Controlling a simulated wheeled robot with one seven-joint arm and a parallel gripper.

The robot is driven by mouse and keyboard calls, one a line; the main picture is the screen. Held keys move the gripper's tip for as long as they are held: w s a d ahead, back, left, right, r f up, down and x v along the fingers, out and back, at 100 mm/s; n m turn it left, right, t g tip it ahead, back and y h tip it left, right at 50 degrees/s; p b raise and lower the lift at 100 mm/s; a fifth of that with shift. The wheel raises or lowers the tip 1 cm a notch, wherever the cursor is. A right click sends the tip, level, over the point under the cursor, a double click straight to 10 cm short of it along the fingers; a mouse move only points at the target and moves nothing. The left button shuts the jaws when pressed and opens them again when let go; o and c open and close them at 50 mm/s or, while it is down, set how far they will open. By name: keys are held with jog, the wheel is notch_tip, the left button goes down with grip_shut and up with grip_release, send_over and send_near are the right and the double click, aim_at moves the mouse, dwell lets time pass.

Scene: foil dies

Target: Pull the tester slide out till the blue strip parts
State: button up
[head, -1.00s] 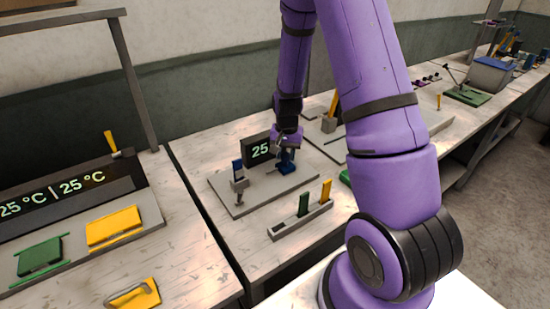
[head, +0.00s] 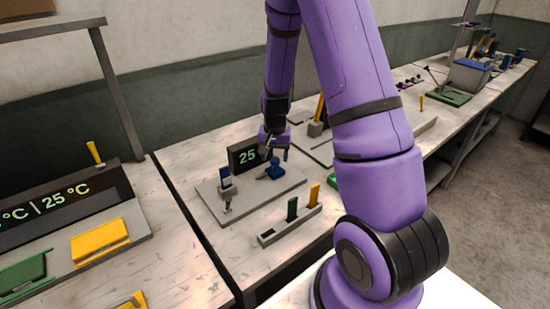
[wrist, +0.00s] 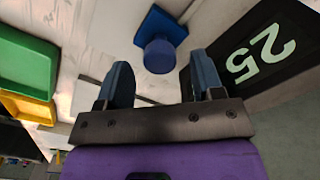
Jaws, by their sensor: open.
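The tester (head: 255,200) is a grey plate with a dark display (head: 240,152) reading 25. A small blue strip (head: 224,177) stands upright in a grey holder at its left end; I cannot tell whether it is whole. The blue slide piece (head: 276,172) with a round knob is at the right of the plate. It also shows in the wrist view (wrist: 160,52), beyond and between the fingers. My gripper (head: 276,153) is open and empty just above the slide piece, apart from it in the wrist view. The strip is not clear in the wrist view.
A grey rack (head: 290,226) with a green strip and a yellow strip stands in front of the tester. A bench with a yellow plate (head: 100,240) and green plate lies to the left, past a gap. Another station with a yellow upright (head: 319,108) stands behind right.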

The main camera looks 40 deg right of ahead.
notch_tip(320, 180, up, 9)
jog(key=shift+r, duration=0.2)
dwell(0.5)
notch_tip(320, 180, up, 17)
jog(key=n+t, duration=0.3)
jog(key=n, duration=0.1)
send_over(274, 160)
jog(key=s+a, duration=0.8)
jog(key=s, duration=0.2)
jog(key=s+a+r+n+t, duration=0.1)
jog(key=s+a+r+n, duration=0.1)
jog(key=s, duration=0.5)
jog(key=s+a+r+n+t, duration=0.1)
jog(key=s+a+r+n, duration=0.2)
jog(key=s, duration=0.4)
jog(key=shift+s+a+r, duration=0.3)
jog(key=shift+s+r, duration=0.05)
jog(key=shift+r, duration=0.5)
